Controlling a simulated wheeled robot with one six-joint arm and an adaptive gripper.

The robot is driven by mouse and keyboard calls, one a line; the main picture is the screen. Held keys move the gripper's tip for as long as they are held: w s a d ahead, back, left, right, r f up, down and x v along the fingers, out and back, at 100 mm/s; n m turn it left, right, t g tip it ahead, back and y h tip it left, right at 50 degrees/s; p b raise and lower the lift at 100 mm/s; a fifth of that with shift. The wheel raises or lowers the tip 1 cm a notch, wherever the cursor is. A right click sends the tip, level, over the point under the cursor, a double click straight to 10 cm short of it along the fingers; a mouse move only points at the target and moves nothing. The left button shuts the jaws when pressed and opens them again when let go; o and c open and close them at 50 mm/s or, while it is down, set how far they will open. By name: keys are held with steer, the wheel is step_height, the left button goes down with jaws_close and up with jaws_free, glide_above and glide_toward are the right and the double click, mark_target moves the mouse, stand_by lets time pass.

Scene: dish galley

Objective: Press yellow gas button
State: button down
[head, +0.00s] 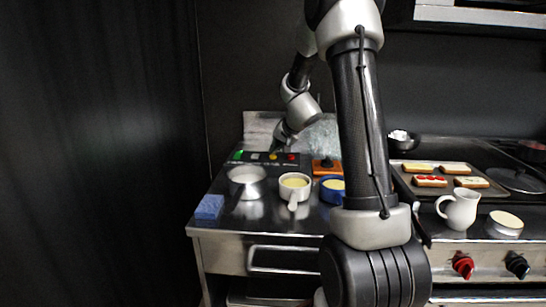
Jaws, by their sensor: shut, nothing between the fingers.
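A dark button panel (263,160) lies at the back left of the steel counter. It carries a row of small buttons: green at the left, a pale one, the yellow button (273,156), and a red button (291,157) at the right. My gripper (276,148) is shut and empty, pointing down at the panel. Its tips look just above or at the yellow button; I cannot tell whether they touch it. The gripper is small and dark in this view.
A blue sponge (209,207) lies at the front left. An orange block (326,168) with a dark top is right of the panel. A white pitcher (460,209) stands farther right.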

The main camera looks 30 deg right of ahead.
steer(key=shift+f, duration=0.45)
stand_by(0.6)
steer(key=shift+r, duration=0.9)
steer(key=shift+r, duration=2.5)
